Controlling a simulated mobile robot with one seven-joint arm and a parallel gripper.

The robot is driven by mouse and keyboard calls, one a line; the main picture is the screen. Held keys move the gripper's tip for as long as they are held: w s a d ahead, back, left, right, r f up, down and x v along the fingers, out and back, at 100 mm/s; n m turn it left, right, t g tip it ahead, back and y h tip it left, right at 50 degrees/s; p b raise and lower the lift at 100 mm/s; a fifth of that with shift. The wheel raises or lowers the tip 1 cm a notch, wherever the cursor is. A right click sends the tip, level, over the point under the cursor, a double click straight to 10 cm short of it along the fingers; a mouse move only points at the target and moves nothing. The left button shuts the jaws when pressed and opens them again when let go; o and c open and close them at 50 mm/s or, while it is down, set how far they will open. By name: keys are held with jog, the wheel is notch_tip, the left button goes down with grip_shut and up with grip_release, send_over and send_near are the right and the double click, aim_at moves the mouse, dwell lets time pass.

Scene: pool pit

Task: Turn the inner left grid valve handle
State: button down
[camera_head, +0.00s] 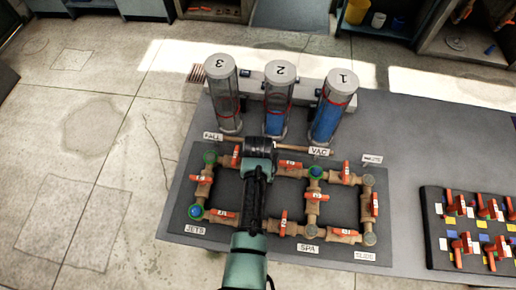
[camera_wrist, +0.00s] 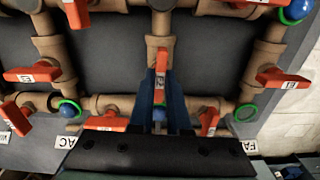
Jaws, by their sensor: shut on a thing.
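The inner left grid valve handle (camera_wrist: 162,60) is a narrow orange lever with a white label. It stands on the inner left vertical pipe (camera_wrist: 159,22) and points along it in the wrist view. The two blue fingers of my gripper (camera_wrist: 160,88) are shut on it, one on each side. In the head view my gripper (camera_head: 259,150) is a dark block above the pipe grid, and my arm hides this handle and the fingertips.
Other orange handles sit close by, including the inner right one (camera_head: 312,194) and the outer left one (camera_head: 202,179). Clear cylinders (camera_head: 331,112) numbered 1 to 3 stand behind the grid. A board of red valves (camera_head: 467,228) lies at right. Tiled floor (camera_head: 95,130) is open at left.

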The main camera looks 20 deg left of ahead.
jog(key=shift+n, duration=0.4)
jog(key=c, duration=0.9)
grip_release()
jog(key=shift+r, duration=0.15)
notch_tip(320, 180, up, 13)
jog(key=shift+f+b, duration=0.15)
jog(key=shift+b, duration=0.6)
